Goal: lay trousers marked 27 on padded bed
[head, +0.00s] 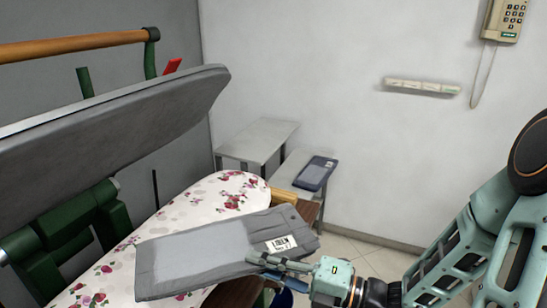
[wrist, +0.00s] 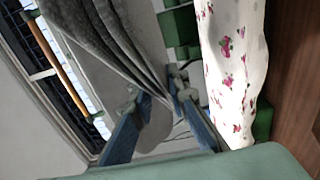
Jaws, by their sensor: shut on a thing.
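Grey folded trousers (head: 190,255) with a white tag (head: 282,243) are in my gripper (head: 282,264). The tag's print is too small to read surely. The gripper is shut on their right end, near the tag. In the head view they cover part of the padded bed (head: 225,190), which has a white cover with pink flowers. In the wrist view, the grey cloth (wrist: 108,45) lies between the blue fingers of my gripper (wrist: 158,112). The bed (wrist: 232,70) is beside the cloth there, with a gap between them. I cannot tell the height above the bed.
A grey upper press plate (head: 110,125) with a wooden handle (head: 75,46) is raised over the bed's left side. Dark folded trousers (head: 316,173) with a tag lie on a low side table (head: 290,172) behind. Another grey table (head: 257,140) stands by the wall.

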